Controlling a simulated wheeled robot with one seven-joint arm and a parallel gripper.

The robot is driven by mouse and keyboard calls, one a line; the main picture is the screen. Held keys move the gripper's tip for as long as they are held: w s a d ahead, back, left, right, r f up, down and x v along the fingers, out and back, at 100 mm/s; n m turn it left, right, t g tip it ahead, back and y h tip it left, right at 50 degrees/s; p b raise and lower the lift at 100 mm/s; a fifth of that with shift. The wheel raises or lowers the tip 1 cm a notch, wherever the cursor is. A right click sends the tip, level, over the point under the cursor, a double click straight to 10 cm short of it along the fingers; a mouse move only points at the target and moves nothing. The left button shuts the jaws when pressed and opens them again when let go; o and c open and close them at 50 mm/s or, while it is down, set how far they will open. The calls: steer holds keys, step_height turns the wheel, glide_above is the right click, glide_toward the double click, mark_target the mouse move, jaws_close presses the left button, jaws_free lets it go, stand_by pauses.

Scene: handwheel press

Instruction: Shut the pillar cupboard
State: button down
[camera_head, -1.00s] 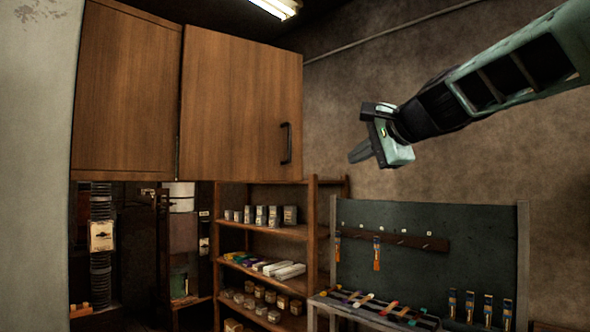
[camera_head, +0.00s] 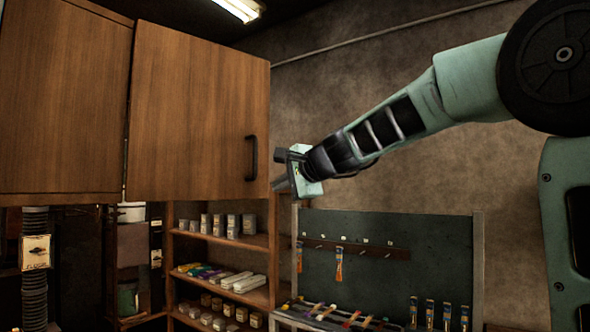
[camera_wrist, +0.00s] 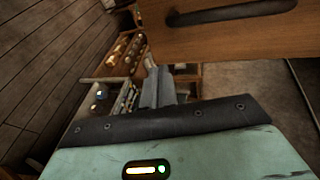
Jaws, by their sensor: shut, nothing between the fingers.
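The wooden wall cupboard fills the upper left of the head view. Its right-hand door (camera_head: 195,110) stands out from the cupboard, ajar, with a dark vertical handle (camera_head: 251,158) near its free edge. The left panel (camera_head: 60,100) looks flush. My gripper (camera_head: 278,184) is just right of the door's free edge, a little below handle height; I cannot tell if it touches. In the wrist view the door (camera_wrist: 225,40) and its dark handle (camera_wrist: 230,12) cross the top. The gripper's fingers (camera_wrist: 158,85) are together and empty, near the door's edge.
Below the cupboard, a wooden shelf unit (camera_head: 262,243) holds tins and boxes. A green tool board (camera_head: 390,250) with hanging brushes stands to the right, above a bench with tools.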

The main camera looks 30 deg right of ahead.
mark_target(265, 187)
steer(key=w, duration=0.1)
steer(key=w+p, duration=0.1)
steer(key=w, duration=0.1)
steer(key=shift+w+a+r, duration=0.1)
steer(key=shift+a+r, duration=0.05)
steer(key=shift+a, duration=0.05)
steer(key=shift+w, duration=0.25)
steer(key=shift+w, duration=0.1)
